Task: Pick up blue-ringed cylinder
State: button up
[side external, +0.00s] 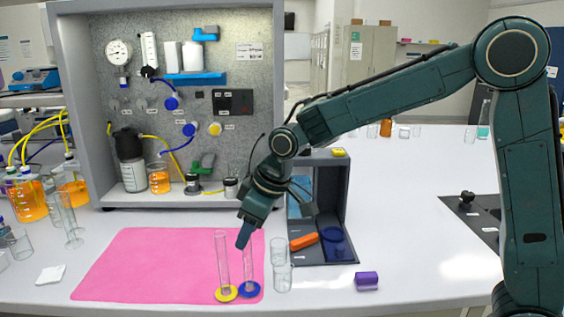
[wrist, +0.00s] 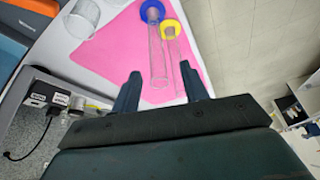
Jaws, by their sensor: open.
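The blue-ringed cylinder (side external: 249,270) is a clear, tall tube standing upright on a blue ring base at the front right of the pink mat (side external: 150,262). A similar yellow-ringed cylinder (side external: 222,262) stands upright just left of it. My gripper (side external: 243,237) points down at the height of the blue-ringed cylinder's top. In the wrist view, my gripper (wrist: 161,86) is open. The clear tube of the blue-ringed cylinder (wrist: 152,12) extends between its fingers. The yellow-ringed cylinder (wrist: 170,29) extends close to the right finger. I cannot tell whether either tube is touched.
Clear beakers (side external: 282,277) stand just right of the mat. A dark open box (side external: 322,200) with an orange item (side external: 304,241) is behind them. A purple block (side external: 367,280) lies further right. A rig panel (side external: 185,110) stands behind. The mat's left part is clear.

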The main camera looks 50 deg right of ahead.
aim_at(248, 262)
jog(key=x, duration=0.4)
jog(key=shift+w+f, duration=0.1)
jog(key=shift+f, duration=0.25)
grip_shut()
